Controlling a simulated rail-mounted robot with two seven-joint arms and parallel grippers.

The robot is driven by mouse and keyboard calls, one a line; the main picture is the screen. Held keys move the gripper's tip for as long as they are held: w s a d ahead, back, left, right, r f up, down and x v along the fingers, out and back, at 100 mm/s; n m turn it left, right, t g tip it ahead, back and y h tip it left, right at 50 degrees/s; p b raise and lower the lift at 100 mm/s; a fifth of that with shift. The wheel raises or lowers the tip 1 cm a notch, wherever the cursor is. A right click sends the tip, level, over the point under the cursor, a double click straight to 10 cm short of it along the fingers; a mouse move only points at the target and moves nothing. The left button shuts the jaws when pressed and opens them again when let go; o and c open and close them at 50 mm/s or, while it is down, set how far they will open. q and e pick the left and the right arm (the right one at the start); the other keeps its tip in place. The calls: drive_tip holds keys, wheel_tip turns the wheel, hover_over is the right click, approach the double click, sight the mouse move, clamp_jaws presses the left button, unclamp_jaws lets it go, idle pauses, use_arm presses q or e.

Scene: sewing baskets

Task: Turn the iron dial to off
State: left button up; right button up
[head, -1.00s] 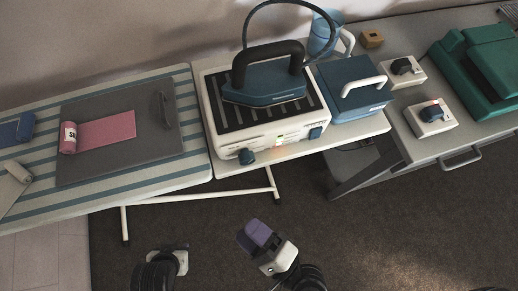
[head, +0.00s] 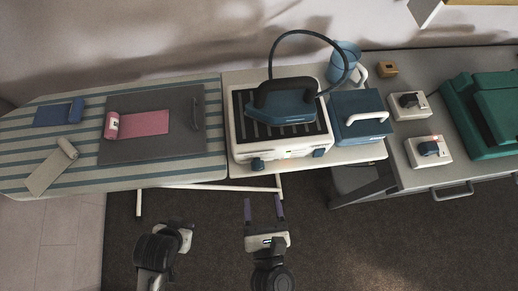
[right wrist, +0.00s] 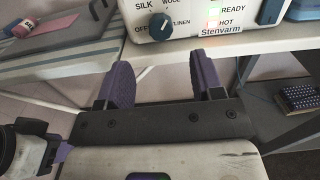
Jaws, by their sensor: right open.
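The iron station (head: 280,147) is a white box with a blue steam iron (head: 283,104) resting on its dark ribbed top. Its dark blue dial (head: 257,165) is on the front face at left. In the right wrist view the dial (right wrist: 160,26) sits among the labels OFF, SILK, WOOL and LINEN; I cannot tell its setting for sure. READY glows green and HOT red. My right gripper (head: 264,207) is open and empty, its purple fingers pointing at the station's front, below and short of the dial. My left gripper (head: 184,238) is at lower left, its fingers not clear.
The striped ironing board (head: 60,182) at left holds a grey mat with a pink roll. A blue box (head: 358,125) stands right of the station. Two white switch boxes (head: 428,155) and a green machine (head: 485,110) are on the grey desk. Open floor lies in front.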

sight(258, 170)
drive_tip(key=w, duration=0.2)
drive_tip(key=w+p, duration=0.1)
drive_tip(key=w, duration=0.2)
drive_tip(key=w+p, duration=0.1)
drive_tip(key=w, duration=0.1)
drive_tip(key=shift+w+a, duration=0.15)
drive_tip(key=shift+a, duration=0.2)
drive_tip(key=c, duration=0.9)
